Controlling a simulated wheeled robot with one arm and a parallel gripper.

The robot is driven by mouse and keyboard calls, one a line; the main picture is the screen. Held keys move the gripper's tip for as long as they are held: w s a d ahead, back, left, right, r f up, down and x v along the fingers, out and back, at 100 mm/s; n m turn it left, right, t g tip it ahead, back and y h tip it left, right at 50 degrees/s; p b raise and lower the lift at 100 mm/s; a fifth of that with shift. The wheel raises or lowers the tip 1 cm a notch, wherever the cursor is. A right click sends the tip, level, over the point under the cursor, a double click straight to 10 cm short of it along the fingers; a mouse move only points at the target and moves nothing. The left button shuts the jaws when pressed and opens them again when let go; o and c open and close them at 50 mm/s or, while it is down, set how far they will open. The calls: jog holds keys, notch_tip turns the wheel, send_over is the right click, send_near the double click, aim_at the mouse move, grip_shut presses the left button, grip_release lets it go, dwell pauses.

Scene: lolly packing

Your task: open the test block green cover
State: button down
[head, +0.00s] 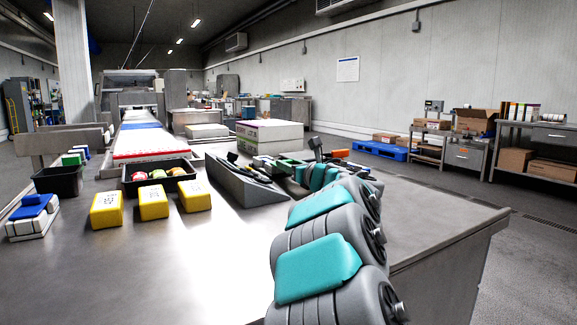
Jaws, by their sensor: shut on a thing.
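My arm reaches from the bottom right to the back of the steel table, and my gripper (292,167) is at its far end, small and partly hidden by my arm. A small green piece (289,162), which looks like the test block's green cover, is at the gripper. The gripper looks shut on it, but the fingers are hard to make out. The body of the test block cannot be told apart from the dark parts around it.
A grey sloped holder (240,188) with dark tools is left of my gripper. Yellow blocks (153,202), a black tray (128,187) of coloured items and a blue-and-white block (36,214) stand further left. White boxes (269,131) are behind. The table's front middle is clear.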

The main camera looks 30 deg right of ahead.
jog(key=shift+c, duration=2.2)
grip_release()
jog(key=shift+s, duration=0.1)
jog(key=s, duration=0.7)
jog(key=shift+s+d+b, duration=0.15)
jog(key=shift+s+b, duration=0.15)
